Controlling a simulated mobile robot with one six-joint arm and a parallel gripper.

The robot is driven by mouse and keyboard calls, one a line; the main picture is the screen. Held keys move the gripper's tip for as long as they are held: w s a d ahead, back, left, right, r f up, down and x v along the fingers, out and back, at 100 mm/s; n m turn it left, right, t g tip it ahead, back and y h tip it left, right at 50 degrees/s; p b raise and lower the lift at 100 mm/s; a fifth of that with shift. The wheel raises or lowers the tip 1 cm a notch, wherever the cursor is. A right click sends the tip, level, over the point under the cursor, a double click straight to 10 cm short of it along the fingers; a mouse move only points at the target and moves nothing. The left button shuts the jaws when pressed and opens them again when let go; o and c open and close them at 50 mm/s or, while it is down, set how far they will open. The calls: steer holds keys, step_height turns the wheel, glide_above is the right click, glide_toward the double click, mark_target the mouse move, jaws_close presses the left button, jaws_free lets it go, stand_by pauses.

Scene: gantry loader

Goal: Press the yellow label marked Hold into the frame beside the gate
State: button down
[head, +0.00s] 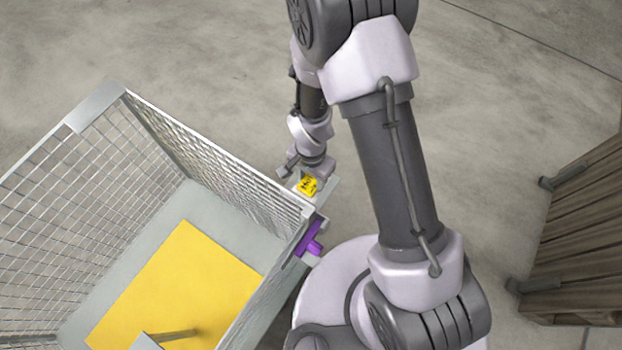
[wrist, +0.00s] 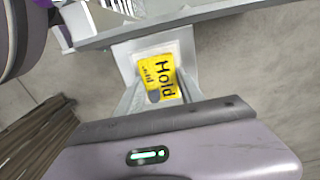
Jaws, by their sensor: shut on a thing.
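The yellow label (wrist: 160,74) reads "Hold" in black and sits between the fingers of my gripper (wrist: 157,92) in the wrist view. My gripper is shut on it. A pale grey plate (wrist: 124,52), which looks like the frame, lies behind the label; I cannot tell whether the label is seated in it or just over it.
The wire mesh cage (head: 95,108) fills the left side, with a yellow sheet (head: 180,285) on its floor. A brown slatted wooden object (head: 580,240) stands at the right.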

mark_target(311, 182)
step_height(311, 182, up, 7)
steer(key=shift+r+b, duration=0.2)
steer(key=shift+b, duration=0.85)
steer(key=shift+f+b, duration=0.15)
steer(key=shift+b, duration=0.95)
step_height(311, 182, down, 6)
steer(key=b, duration=0.4)
steer(key=shift+f+b, duration=0.35)
steer(key=shift+b, duration=0.3)
steer(key=shift+f+b, duration=0.1)
steer(key=shift+b, duration=0.35)
steer(key=shift+f+b, duration=0.25)
steer(key=shift+b, duration=0.05)
steer(key=shift+c, duration=0.9)
jaws_free()
